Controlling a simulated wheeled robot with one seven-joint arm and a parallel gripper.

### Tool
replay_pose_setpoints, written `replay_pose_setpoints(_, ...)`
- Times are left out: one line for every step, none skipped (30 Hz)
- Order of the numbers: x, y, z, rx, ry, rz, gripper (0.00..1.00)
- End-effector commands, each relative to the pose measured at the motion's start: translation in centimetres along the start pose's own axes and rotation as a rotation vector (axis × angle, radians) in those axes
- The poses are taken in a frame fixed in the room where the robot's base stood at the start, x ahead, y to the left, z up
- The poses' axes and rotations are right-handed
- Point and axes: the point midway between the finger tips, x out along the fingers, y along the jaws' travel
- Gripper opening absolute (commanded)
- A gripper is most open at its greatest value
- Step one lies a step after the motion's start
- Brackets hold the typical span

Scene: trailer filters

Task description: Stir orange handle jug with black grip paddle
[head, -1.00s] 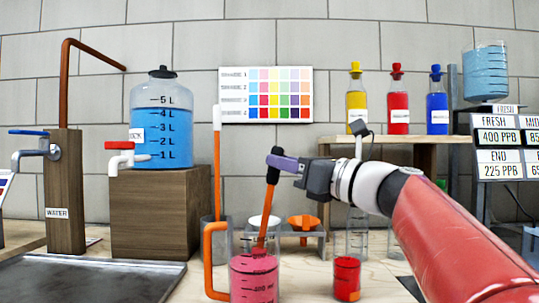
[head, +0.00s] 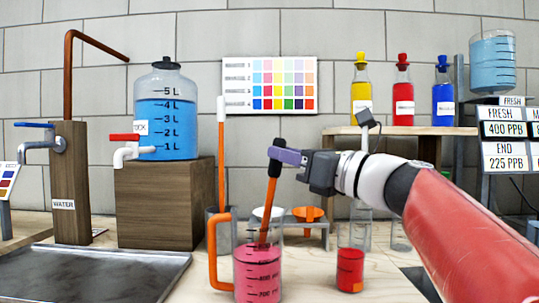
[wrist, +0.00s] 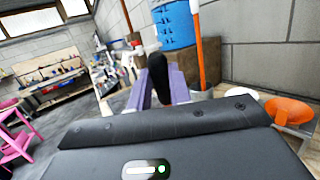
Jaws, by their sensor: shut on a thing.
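The orange handle jug (head: 258,280) stands on the bench at the lower middle of the head view and holds pink liquid. Its orange handle (head: 213,255) is on its left side. The black grip paddle (head: 268,208) stands nearly upright, slightly tilted, with its orange shaft going down into the jug; its lower end is hidden in the liquid. My gripper (head: 284,157) is shut on the paddle's black grip, above the jug. In the wrist view the black grip (wrist: 157,72) shows between the purple fingers of my gripper (wrist: 158,88).
A white-topped orange paddle (head: 221,150) stands in a grey container behind the jug. A beaker of red liquid (head: 350,270) is to the right. An orange funnel (head: 307,213) sits in a rack behind. A blue tank (head: 165,115) stands on a wooden block. A metal basin (head: 100,275) is at left.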

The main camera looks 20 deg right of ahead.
Motion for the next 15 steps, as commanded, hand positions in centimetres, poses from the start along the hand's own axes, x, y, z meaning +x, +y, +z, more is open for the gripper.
replay_pose_setpoints(0.1, 0.0, 0.5, 0.0, 0.0, 0.0, 0.0)
replay_pose_setpoints(0.2, 0.0, 0.8, 0.0, 0.0, 0.0, 0.0)
replay_pose_setpoints(0.2, 0.1, 1.2, 0.0, 0.0, 0.001, 0.0)
replay_pose_setpoints(0.3, 0.1, 1.4, 0.0, 0.0, 0.001, 0.0)
replay_pose_setpoints(0.3, 0.1, 1.7, 0.0, 0.0, 0.001, 0.0)
replay_pose_setpoints(0.4, 0.1, 2.0, 0.0, 0.0, 0.001, 0.0)
replay_pose_setpoints(0.5, 0.1, 2.3, 0.0, 0.0, 0.001, 0.0)
replay_pose_setpoints(0.5, 0.1, 2.5, 0.0, 0.0, 0.001, 0.0)
replay_pose_setpoints(0.6, 0.1, 2.8, 0.0, 0.0, 0.001, 0.0)
replay_pose_setpoints(0.6, 0.1, 3.0, 0.0, 0.0, 0.001, 0.0)
replay_pose_setpoints(0.7, 0.1, 3.3, 0.0, 0.0, 0.001, 0.0)
replay_pose_setpoints(0.7, 0.1, 3.6, 0.0, 0.0, 0.001, 0.0)
replay_pose_setpoints(0.8, 0.1, 3.8, 0.0, 0.0, 0.001, 0.0)
replay_pose_setpoints(0.8, 0.1, 4.1, 0.0, 0.0, 0.001, 0.0)
replay_pose_setpoints(0.9, 0.1, 4.4, 0.0, 0.0, 0.001, 0.0)
